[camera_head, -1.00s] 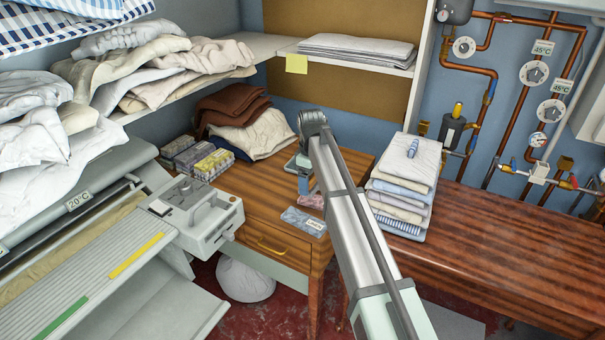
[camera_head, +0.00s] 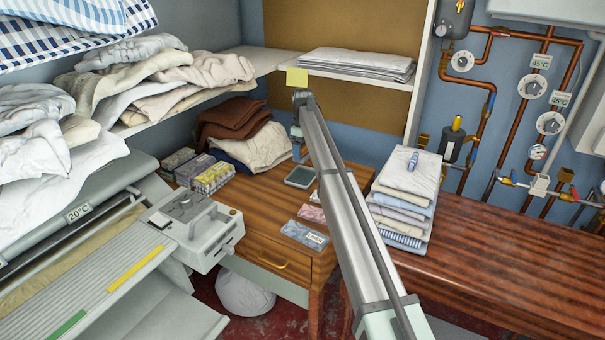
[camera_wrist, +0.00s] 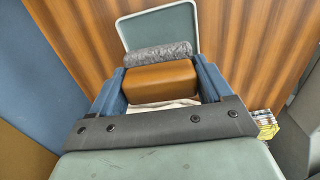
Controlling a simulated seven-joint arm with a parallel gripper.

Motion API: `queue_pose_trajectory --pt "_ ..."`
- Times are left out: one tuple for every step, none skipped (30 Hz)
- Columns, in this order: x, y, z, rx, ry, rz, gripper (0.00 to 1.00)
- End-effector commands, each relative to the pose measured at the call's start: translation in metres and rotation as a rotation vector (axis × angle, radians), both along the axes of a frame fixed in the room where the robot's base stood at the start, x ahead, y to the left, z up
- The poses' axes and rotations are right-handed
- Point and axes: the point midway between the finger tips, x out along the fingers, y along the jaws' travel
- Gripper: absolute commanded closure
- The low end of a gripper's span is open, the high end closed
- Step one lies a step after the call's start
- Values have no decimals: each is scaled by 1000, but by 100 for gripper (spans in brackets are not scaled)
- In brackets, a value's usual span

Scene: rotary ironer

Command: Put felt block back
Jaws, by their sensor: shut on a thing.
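The felt block (camera_wrist: 160,77) has a brown body and a grey, fuzzy felt strip along its far side. It sits between the two blue fingers of my gripper (camera_wrist: 161,88), which is shut on it. In the head view my gripper (camera_head: 298,146) is small, above the back of the wooden table, and I cannot make out the block there. A shallow grey-green tray (camera_head: 300,177) lies on the table below and slightly in front of the gripper. Its rim (camera_wrist: 192,24) shows beyond the block in the wrist view; the block hides part of it.
Soap-like packets (camera_head: 304,235) lie at the table's front. Small boxes (camera_head: 213,176) and folded brown cloth (camera_head: 232,118) stand to the left. A folded laundry stack (camera_head: 402,205) stands right of my arm. A shelf (camera_head: 360,78) overhangs the back.

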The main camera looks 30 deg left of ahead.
Motion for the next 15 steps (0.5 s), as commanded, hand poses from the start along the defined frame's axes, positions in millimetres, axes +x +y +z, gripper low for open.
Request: queue_pose_trajectory --pt "-1 -1 -9 -1 1 0 45" --pt "-1 -1 -14 -1 1 0 45" --pt "-1 -1 -21 -1 1 0 45" --pt "-1 -1 -26 -1 2 0 45" --pt "-1 -1 -31 -1 2 0 45" --pt "-1 -1 -36 -1 1 0 45" --pt "-1 -1 -40 -1 1 0 45" --pt "-1 -1 -44 0 1 0 45" --pt "-1 0 -48 0 0 0 45" --pt "-1 0 -50 0 0 0 45" --pt "-1 0 -51 0 0 0 45" --pt "-1 0 -54 -1 1 0 45" --pt "-1 0 -56 -1 1 0 45" --pt "-1 0 -58 -1 1 0 45" --pt "-1 -1 -62 -1 1 0 45"
